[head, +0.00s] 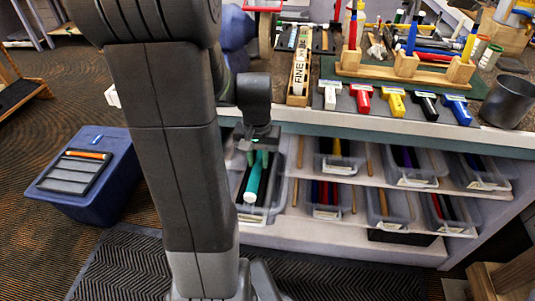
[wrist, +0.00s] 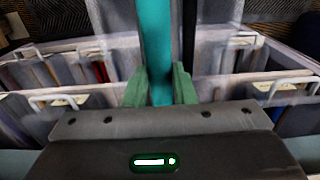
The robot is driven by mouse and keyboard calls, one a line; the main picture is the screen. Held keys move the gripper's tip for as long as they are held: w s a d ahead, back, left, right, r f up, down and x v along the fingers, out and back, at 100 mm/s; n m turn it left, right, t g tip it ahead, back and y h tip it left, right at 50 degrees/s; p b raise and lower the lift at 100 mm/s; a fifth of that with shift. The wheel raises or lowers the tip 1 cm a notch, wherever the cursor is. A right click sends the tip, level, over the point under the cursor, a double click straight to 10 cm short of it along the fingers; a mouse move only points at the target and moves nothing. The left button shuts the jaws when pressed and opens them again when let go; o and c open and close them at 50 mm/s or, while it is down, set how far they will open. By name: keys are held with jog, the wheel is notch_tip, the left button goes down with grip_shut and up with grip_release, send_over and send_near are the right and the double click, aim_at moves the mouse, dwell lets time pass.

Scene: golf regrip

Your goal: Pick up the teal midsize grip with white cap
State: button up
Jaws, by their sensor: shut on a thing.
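The teal grip (head: 254,178) is held upright but tilted in my gripper (head: 257,160), in front of the left clear bin on the shelf. Its white cap (head: 250,197) shows at the lower end in the head view. In the wrist view, the green fingers of my gripper (wrist: 160,88) are shut on the teal grip (wrist: 156,45), one on each side. The far end of the grip is cut off in that view. Whether the grip still touches the bin (head: 254,212) is hard to tell.
Several clear bins of grips (head: 337,157) fill the shelf to the right. The workbench edge (head: 380,130) runs just above, with colored tools (head: 395,103) on it. A blue tote (head: 85,175) stands on the floor at left.

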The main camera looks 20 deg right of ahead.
jog(key=s+a, duration=0.2)
jog(key=a, duration=0.2)
jog(key=s+a, duration=0.2)
jog(key=a, duration=0.1)
jog(key=s+a, duration=0.2)
jog(key=a, duration=0.2)
jog(key=shift+s+a, duration=0.25)
jog(key=shift+a, duration=0.05)
notch_tip(320, 180, up, 5)
jog(key=p, duration=0.4)
jog(key=shift+p, duration=0.4)
